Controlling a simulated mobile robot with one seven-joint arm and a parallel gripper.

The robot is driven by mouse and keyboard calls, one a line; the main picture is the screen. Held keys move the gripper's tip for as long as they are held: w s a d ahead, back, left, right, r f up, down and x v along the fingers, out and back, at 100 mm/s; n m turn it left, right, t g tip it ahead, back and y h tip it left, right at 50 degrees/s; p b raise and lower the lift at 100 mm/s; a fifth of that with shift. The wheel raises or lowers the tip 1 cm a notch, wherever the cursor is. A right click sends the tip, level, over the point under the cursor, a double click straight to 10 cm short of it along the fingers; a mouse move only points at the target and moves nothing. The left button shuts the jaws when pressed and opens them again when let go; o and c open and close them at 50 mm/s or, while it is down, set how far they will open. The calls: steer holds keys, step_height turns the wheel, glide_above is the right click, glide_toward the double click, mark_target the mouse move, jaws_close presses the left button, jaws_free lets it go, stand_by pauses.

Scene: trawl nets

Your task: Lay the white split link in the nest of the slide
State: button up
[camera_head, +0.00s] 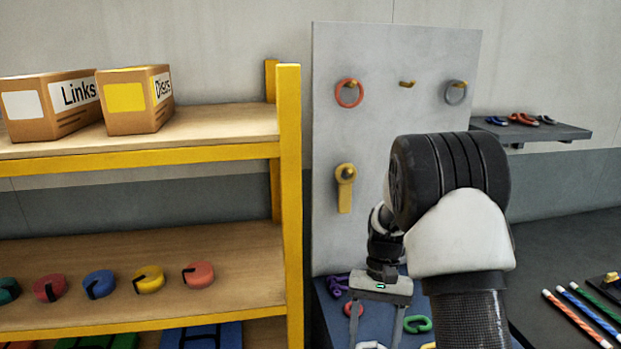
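My gripper (374,335) hangs pointing down over the blue surface at the bottom centre, its two fingers wide apart. A white piece (370,345), which looks like the white split link, shows between and below the fingers. It is cut off by the bottom edge, and I cannot tell how far the fingertips are above it. A dark block with a yellow part (612,279) at the right edge may belong to the slide. It is cut off, and I cannot make out a nest.
A green link (417,324), a red ring (353,309) and a purple link (337,285) lie around my gripper. A grey pegboard (330,120) stands behind. A yellow-framed shelf (290,200) is on the left. Striped rods (590,312) lie on the dark bench at right.

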steer(key=n, duration=0.1)
steer(key=s+n+h, duration=0.1)
steer(key=shift+d+r+n, duration=0.15)
steer(key=shift+d+n, duration=0.15)
steer(key=shift+n, duration=0.1)
steer(key=shift+w, duration=0.1)
steer(key=w+d+n+h, duration=0.1)
steer(key=n, duration=0.2)
steer(key=w+d+n+h+b, duration=0.1)
steer(key=n, duration=0.2)
steer(key=w+n+t+h+b, duration=0.1)
steer(key=n, duration=0.1)
steer(key=shift+d+r+n, duration=0.15)
steer(key=shift+d+n, duration=0.25)
steer(key=w+d+r+n+t+h+b, duration=0.25)
steer(key=w+n+t, duration=0.2)
steer(key=n, duration=0.55)
steer(key=n+y, duration=0.1)
glide_toward(386, 342)
steer(key=d+f, duration=0.2)
steer(key=f, duration=0.1)
steer(key=w+d+f, duration=0.1)
steer(key=f, duration=0.1)
steer(key=shift+d, duration=0.35)
steer(key=shift+f, duration=0.1)
